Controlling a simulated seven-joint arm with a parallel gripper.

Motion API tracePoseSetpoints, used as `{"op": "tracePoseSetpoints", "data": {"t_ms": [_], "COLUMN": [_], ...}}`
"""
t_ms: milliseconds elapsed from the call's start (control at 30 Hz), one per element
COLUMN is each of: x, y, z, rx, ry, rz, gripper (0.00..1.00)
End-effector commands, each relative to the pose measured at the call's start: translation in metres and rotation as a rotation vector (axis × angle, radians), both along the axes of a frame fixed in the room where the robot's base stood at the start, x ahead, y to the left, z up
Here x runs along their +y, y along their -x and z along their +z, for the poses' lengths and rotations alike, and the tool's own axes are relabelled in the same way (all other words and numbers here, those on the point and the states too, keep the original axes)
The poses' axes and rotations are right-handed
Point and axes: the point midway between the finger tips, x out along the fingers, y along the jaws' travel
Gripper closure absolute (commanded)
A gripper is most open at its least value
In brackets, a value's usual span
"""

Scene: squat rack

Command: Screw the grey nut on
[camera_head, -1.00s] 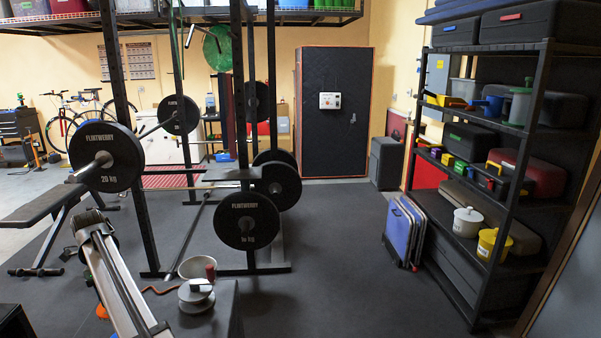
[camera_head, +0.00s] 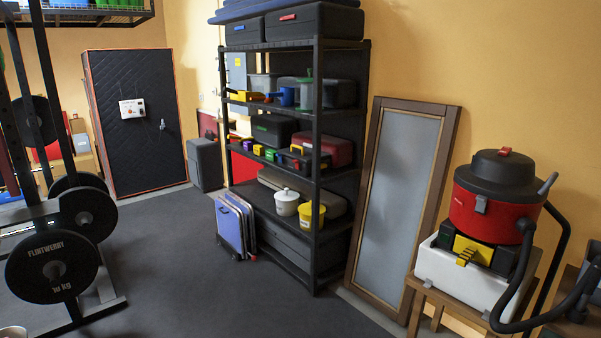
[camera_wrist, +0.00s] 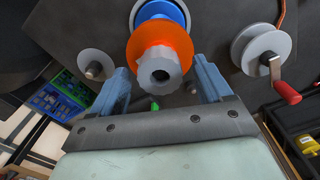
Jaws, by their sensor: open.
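In the wrist view a grey lobed nut (camera_wrist: 157,71) with a dark round centre shows in front of an orange round part (camera_wrist: 150,43). A blue disc (camera_wrist: 165,10) with a pale rim lies behind the orange part. I cannot tell whether the nut is threaded on anything. My gripper (camera_wrist: 161,70) is open, with one blue-grey finger on each side of the nut. Gaps show between the fingers and the nut, and nothing is clamped. Neither the nut nor my gripper shows in the head view.
In the wrist view a grey disc with a peg (camera_wrist: 97,64) is at left and a grey reel (camera_wrist: 260,48) with a red-handled crank (camera_wrist: 285,92) at right. In the head view are a black shelf rack (camera_head: 315,160), weight plates (camera_head: 52,266) and a red vacuum (camera_head: 495,208); middle floor is clear.

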Motion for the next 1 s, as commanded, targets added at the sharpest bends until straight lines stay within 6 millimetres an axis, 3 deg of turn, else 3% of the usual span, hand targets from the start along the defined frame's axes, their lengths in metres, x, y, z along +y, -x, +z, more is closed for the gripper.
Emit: {"op": "tracePoseSetpoints", "data": {"t_ms": [267, 1000], "x": [0.001, 0.001], "y": [0.0, 0.0], "z": [0.009, 0.067], "rx": [-0.001, 0.0], "ry": [-0.001, 0.0], "rz": [0.001, 0.001], "gripper": [0.22, 0.22]}}
